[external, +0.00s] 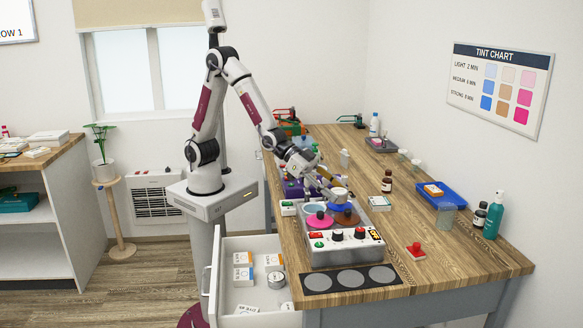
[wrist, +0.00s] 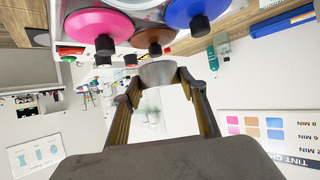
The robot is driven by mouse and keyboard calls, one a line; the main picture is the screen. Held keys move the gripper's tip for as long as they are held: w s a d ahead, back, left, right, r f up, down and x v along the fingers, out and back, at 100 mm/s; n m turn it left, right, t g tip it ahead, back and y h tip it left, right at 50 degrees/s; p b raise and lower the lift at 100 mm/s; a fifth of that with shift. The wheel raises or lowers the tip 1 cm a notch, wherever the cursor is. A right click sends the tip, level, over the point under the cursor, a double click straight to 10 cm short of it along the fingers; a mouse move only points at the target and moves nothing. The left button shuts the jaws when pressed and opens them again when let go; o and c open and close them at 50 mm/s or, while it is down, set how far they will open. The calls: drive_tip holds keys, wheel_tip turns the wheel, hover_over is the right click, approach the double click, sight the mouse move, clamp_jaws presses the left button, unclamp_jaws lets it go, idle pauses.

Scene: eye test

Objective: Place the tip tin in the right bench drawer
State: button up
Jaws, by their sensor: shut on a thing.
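My gripper (external: 328,184) is shut on a small grey round tin (wrist: 157,74), held between the two fingertips in the wrist view. In the external view the tin (external: 339,192) is just above the blue lid on the steel unit; I cannot see any label on it. The open bench drawer (external: 248,246) sticks out from the left side of the bench, below and left of my gripper. It holds several small white labelled boxes and a round silver tin (external: 276,280).
The steel unit (external: 345,248) has pink (external: 320,221), brown (external: 347,217) and blue (external: 341,206) lids with black knobs. Bottles and a blue tray (external: 436,201) stand to the right. The drawer has bare floor at its front left.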

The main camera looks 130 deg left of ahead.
drive_tip(key=s+d, duration=0.1)
drive_tip(key=s+d+f, duration=0.1)
drive_tip(key=shift+d+m+h, duration=0.3)
drive_tip(key=shift+m+h, duration=0.1)
drive_tip(key=shift+w+d+r, duration=0.2)
drive_tip(key=shift+w+r, duration=0.1)
drive_tip(key=shift+w, duration=0.2)
drive_tip(key=shift+w+d, duration=0.2)
drive_tip(key=shift+d, duration=0.15)
drive_tip(key=d+h, duration=0.1)
drive_tip(key=d, duration=0.2)
drive_tip(key=w+d+f+m, duration=0.1)
drive_tip(key=d, duration=0.1)
drive_tip(key=w+d+f+m+h, duration=0.1)
drive_tip(key=d, duration=0.2)
drive_tip(key=shift+w+d+h, duration=0.15)
drive_tip(key=shift+d+h, duration=0.15)
drive_tip(key=d+f+m+g+h, duration=0.1)
drive_tip(key=d+f+m+h, duration=0.2)
drive_tip(key=d, duration=0.6)
drive_tip(key=s+d+f+m+g+h, duration=0.2)
drive_tip(key=s+f, duration=0.3)
drive_tip(key=s, duration=0.3)
drive_tip(key=s+d+f+m+g+h, duration=0.3)
drive_tip(key=s+d+f+m, duration=0.1)
drive_tip(key=s, duration=0.5)
drive_tip(key=shift+f+m, duration=0.7)
drive_tip(key=shift+f, duration=0.2)
drive_tip(key=shift+s, duration=0.1)
drive_tip(key=shift+f, duration=2.95)
